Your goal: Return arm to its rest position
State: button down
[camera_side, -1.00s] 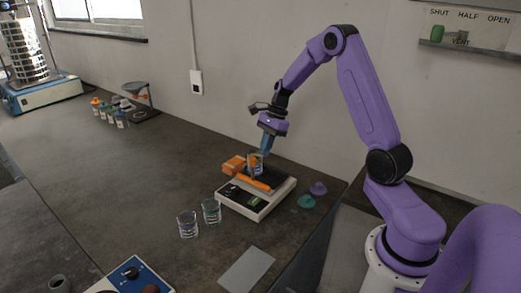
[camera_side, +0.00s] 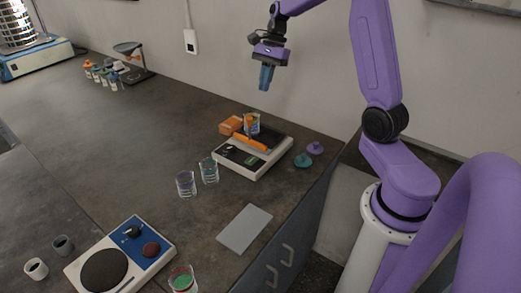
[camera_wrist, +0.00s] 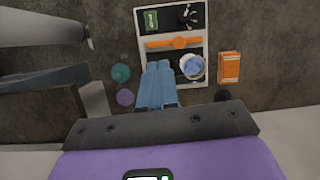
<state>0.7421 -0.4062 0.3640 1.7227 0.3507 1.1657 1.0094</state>
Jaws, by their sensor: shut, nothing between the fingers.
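My purple arm holds my gripper (camera_side: 266,77) in the air above the back of the bench, pointing down. Its blue fingers are together with nothing between them. In the wrist view the gripper (camera_wrist: 157,68) shows over the near edge of the scale (camera_wrist: 140,30). In the side view the scale (camera_side: 236,162) stands below the gripper, apart from it. A glass beaker (camera_side: 251,123) with orange and blue showing stands on the scale's dark plate. An orange tool (camera_side: 250,141) lies across the scale in front of the beaker.
An orange box (camera_side: 230,125) sits behind the scale. Purple (camera_side: 315,147) and teal (camera_side: 303,160) lids lie to its right. A grey sheet (camera_side: 245,228) lies near the edge. A blue-and-white device (camera_side: 125,255) is in front.

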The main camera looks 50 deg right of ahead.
jog(key=s+a+n+g+h, duration=0.1)
jog(key=s+a+n, duration=0.45)
jog(key=a, duration=0.25)
jog(key=s+a+n+h, duration=0.1)
jog(key=s+a+n, duration=0.4)
jog(key=a+n, duration=0.3)
jog(key=s+a+n, duration=0.2)
jog(key=s+n, duration=0.6)
jog(key=s, duration=0.1)
jog(key=s+a+f+n+h, duration=0.1)
jog(key=s+a+n, duration=0.1)
jog(key=s+n, duration=0.6)
jog(key=shift+s+a+f+t, duration=0.15)
jog(key=shift+s+f+t, duration=0.2)
jog(key=shift+s, duration=0.65)
